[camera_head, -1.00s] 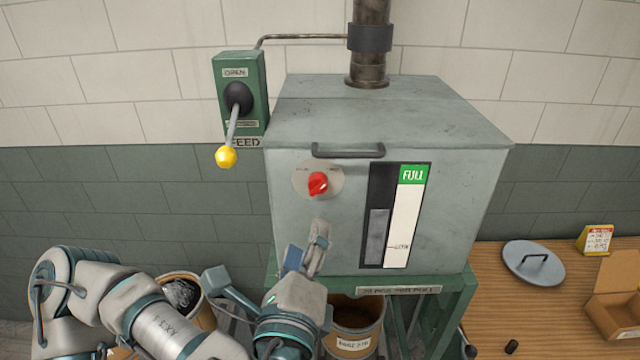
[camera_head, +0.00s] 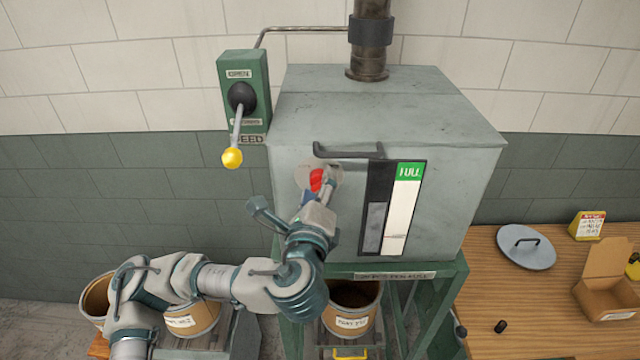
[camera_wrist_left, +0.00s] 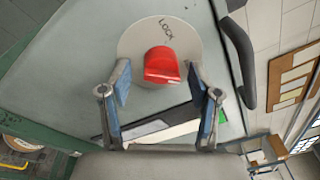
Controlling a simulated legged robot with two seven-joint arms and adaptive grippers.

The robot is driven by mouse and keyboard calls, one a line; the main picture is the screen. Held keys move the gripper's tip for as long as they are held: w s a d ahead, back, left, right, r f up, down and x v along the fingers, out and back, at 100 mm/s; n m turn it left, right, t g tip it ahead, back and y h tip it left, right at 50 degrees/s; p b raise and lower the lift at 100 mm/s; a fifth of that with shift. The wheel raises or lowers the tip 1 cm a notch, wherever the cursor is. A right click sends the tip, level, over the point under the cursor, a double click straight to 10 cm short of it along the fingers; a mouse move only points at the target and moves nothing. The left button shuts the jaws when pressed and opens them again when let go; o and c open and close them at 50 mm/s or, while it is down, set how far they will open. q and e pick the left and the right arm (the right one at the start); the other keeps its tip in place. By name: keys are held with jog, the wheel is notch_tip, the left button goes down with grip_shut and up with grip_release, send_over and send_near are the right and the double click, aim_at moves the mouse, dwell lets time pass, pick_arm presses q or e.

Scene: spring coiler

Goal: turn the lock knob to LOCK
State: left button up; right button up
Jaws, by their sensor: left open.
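The red lock knob (camera_head: 316,180) sits on a round pale plate on the front of the grey machine box. In the left wrist view the knob (camera_wrist_left: 162,66) shows whole, with the word LOCK printed on the plate above it. My left gripper (camera_head: 322,186) is at the knob in the head view and partly covers it and the plate. In the wrist view its two blue-padded fingers (camera_wrist_left: 159,85) are open, one on each side of the knob's lower part, with gaps visible. Whether the fingertips touch the knob cannot be told. My right gripper is not in view.
A dark bar handle (camera_head: 348,152) is just above the knob. A level gauge (camera_head: 403,210) is to its right. A green lever box (camera_head: 243,95) with a yellow-tipped lever hangs left. A bucket (camera_head: 350,308) stands below. A wooden table (camera_head: 480,300) is at right.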

pick_arm(q)
jog(key=shift+a, duration=0.2)
jog(key=shift+c, duration=1)
jog(key=shift+d, duration=0.1)
jog(key=c, duration=0.8)
jog(key=shift+d, duration=0.1)
jog(key=shift+c, duration=0.6)
jog(key=n+b, duration=0.1)
jog(key=b, duration=0.1)
jog(key=f+n+b, duration=0.1)
jog(key=n+b, duration=0.1)
jog(key=shift+d+b, duration=0.15)
jog(key=shift+b, duration=0.15)
jog(key=shift+d+r, duration=0.1)
jog(key=shift+r, duration=0.05)
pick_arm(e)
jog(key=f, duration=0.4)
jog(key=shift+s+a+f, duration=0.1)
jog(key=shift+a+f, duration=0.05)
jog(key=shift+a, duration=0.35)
